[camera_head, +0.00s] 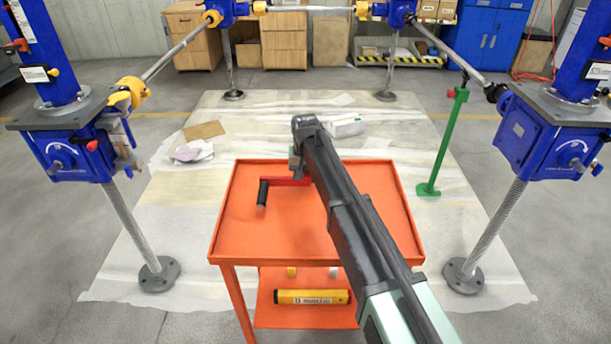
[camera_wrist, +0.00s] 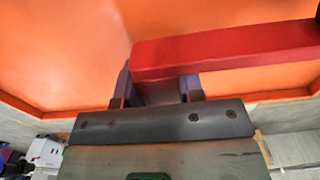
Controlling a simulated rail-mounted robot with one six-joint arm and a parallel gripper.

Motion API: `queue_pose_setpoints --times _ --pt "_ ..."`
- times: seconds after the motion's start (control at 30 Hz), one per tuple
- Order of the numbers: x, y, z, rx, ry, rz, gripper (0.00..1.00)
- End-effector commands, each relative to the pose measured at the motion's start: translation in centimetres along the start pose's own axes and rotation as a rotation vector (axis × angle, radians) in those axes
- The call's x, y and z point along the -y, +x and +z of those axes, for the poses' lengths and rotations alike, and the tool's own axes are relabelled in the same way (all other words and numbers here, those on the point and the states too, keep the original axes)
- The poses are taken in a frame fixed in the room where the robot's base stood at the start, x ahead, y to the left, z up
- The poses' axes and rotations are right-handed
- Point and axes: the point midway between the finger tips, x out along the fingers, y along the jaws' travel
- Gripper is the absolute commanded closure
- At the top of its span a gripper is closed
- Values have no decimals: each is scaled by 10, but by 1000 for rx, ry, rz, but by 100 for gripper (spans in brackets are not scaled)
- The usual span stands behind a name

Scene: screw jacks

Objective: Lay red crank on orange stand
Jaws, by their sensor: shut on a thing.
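The red crank (camera_head: 287,182) has a red arm and a black handle (camera_head: 262,192) at its left end. It shows over the orange stand (camera_head: 255,232), a cart with a flat tray top and a raised rim. My gripper (camera_head: 296,168) is at the far part of the stand top, partly hidden by my arm in the head view. In the wrist view my gripper (camera_wrist: 160,92) is shut on the crank's red bar (camera_wrist: 230,48), which lies across the fingers with the orange surface behind it. I cannot tell whether the crank touches the tray.
Blue screw jacks stand left (camera_head: 75,145) and right (camera_head: 545,135) on threaded spindles. A green post (camera_head: 441,145) stands right of the stand. A yellow tube (camera_head: 312,297) lies on the lower shelf. The tray's left front is bare.

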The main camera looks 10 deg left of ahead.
Motion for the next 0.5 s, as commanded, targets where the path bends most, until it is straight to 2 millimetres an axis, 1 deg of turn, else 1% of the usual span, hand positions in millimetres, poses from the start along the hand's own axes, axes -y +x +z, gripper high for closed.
queue_pose_setpoints --times 0.03,0.1,0.5 --pt "0 13 0 0 0 0 100" --pt "0 18 0 0 0 0 100" --pt "0 17 0 0 0 0 100"
